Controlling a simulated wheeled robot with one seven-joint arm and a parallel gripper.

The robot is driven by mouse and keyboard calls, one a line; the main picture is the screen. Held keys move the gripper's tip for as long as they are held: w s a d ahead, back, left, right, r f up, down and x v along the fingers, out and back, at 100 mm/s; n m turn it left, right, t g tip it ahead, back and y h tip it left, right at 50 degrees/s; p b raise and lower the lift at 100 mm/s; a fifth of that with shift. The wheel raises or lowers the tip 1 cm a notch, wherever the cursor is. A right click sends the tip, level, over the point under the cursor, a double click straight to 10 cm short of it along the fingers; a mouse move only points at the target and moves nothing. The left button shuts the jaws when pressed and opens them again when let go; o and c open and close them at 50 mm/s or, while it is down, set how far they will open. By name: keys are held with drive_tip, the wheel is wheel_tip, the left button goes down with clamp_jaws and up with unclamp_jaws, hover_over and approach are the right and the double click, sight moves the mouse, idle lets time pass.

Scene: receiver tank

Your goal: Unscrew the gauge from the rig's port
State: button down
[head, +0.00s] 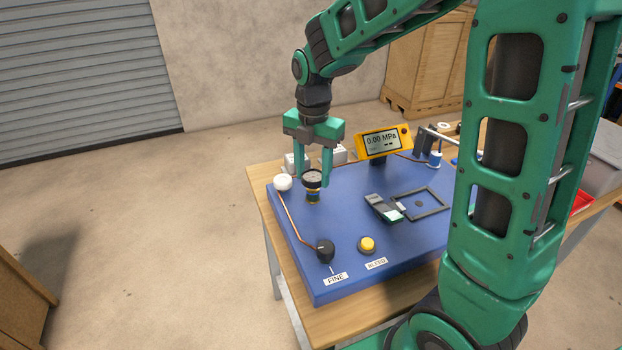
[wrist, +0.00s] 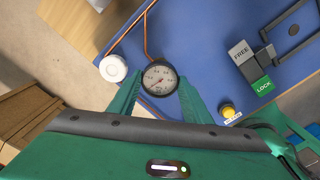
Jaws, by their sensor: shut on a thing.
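The gauge (head: 312,177) is a round black-rimmed dial, upright at the left part of the blue rig (head: 345,262). In the wrist view the gauge's white dial (wrist: 160,79) faces the camera between the two green fingers (wrist: 160,94).
A white round cap (head: 283,182) stands close left of the gauge. A black knob (head: 325,250) labelled FINE and a yellow button (head: 367,244) are in front. A FREE/LOCK block (head: 383,208), a frame (head: 420,204) and a yellow 0.00 MPa display (head: 382,142) lie to the right.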

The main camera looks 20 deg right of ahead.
drive_tip(key=c, duration=0.9)
unclamp_jaws()
drive_tip(key=shift+w+d, duration=0.1)
drive_tip(key=shift+w, duration=0.05)
